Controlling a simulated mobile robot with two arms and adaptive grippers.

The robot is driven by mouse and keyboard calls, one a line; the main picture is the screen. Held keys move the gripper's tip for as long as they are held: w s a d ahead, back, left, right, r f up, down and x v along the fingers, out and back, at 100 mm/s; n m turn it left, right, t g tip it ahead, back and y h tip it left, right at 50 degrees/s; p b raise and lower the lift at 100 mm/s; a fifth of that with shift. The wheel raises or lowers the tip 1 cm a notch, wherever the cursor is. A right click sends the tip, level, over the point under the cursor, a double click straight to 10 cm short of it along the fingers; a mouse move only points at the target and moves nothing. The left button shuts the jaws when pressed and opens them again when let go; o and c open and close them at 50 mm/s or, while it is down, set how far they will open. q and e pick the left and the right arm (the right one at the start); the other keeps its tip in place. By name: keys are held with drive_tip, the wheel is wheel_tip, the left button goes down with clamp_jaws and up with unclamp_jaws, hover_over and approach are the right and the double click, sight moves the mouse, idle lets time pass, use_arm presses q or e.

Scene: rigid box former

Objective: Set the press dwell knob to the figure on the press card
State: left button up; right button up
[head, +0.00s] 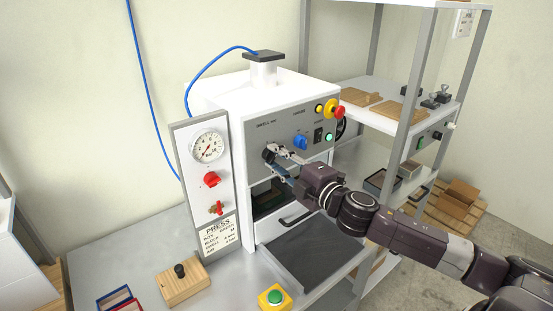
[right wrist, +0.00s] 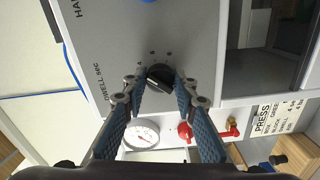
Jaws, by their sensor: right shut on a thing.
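The press (head: 222,100) is a white cabinet with a grey control panel. Its black dwell knob (right wrist: 161,75) sits beside the "DWELL SEC" label, with small marks around it. My right gripper (right wrist: 160,84) is shut on the knob, one blue-padded finger on each side. In the head view my right gripper (head: 274,157) reaches the panel's left part and covers most of the knob. I cannot read the knob's setting. The press card (head: 218,235), headed "PRESS", is on the grey side panel; it also shows in the right wrist view (right wrist: 279,114). Its small figures are unclear. My left gripper is out of view.
A blue knob (head: 300,142), a green button (head: 329,137) and a red-and-yellow stop button (head: 336,109) sit right of my gripper. A gauge (head: 207,146) and red valves are left of the panel. A wooden block (head: 184,284) and green button box (head: 275,297) stand in front.

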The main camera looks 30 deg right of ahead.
drive_tip(key=o, duration=1.2)
drive_tip(key=shift+c, duration=0.2)
drive_tip(key=s, duration=1.2)
drive_tip(key=shift+d, duration=0.45)
drive_tip(key=shift+f, duration=0.1)
